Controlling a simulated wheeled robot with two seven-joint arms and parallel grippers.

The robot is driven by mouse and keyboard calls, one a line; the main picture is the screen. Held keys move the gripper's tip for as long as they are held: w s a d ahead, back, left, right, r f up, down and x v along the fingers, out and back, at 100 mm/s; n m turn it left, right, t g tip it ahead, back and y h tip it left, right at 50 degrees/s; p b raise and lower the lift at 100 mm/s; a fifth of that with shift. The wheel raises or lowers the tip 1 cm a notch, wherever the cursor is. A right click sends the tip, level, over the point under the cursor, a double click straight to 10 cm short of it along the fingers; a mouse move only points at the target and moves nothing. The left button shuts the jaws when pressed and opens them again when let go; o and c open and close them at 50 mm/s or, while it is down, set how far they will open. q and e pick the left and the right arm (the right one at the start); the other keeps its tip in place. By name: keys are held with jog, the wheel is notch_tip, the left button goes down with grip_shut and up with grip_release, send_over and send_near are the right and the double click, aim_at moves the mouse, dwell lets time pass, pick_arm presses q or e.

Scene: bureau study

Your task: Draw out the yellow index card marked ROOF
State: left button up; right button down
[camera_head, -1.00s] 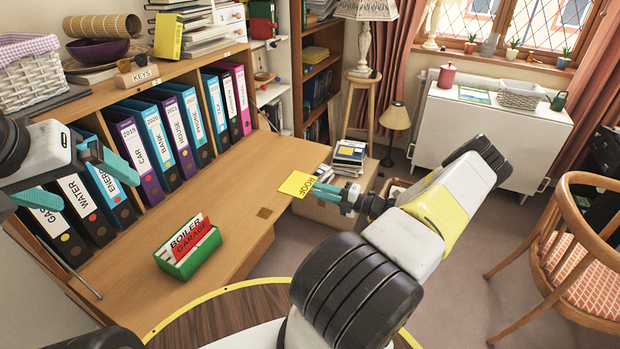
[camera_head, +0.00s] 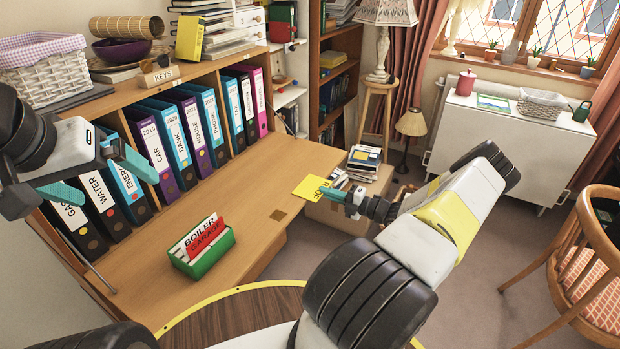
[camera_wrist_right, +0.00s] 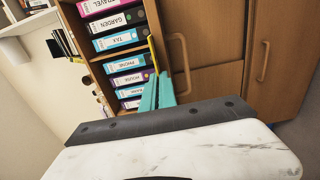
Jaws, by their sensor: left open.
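The yellow card marked ROOF (camera_head: 309,187) is held in my right gripper (camera_head: 328,192), out over the right end of the desk flap and clear of the box. Its lettering is partly covered by the fingers. In the right wrist view, the card (camera_wrist_right: 153,52) shows nearly edge-on between the teal fingers (camera_wrist_right: 157,90). The green card box (camera_head: 206,259) stands on the flap, with the white BOILER card (camera_head: 196,236) and red GARAGE card (camera_head: 207,237) upright in it. My left gripper (camera_head: 95,178) is open and empty in front of the left binders.
A row of ring binders (camera_head: 183,133) fills the shelf behind the desk flap (camera_head: 262,165). A cardboard box (camera_head: 335,216) topped by a stack of small items (camera_head: 364,159) stands beyond the flap's right end. A wooden chair (camera_head: 570,255) is at right. Most of the flap is clear.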

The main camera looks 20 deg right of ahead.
jog(key=v, duration=0.6)
dwell(1.1)
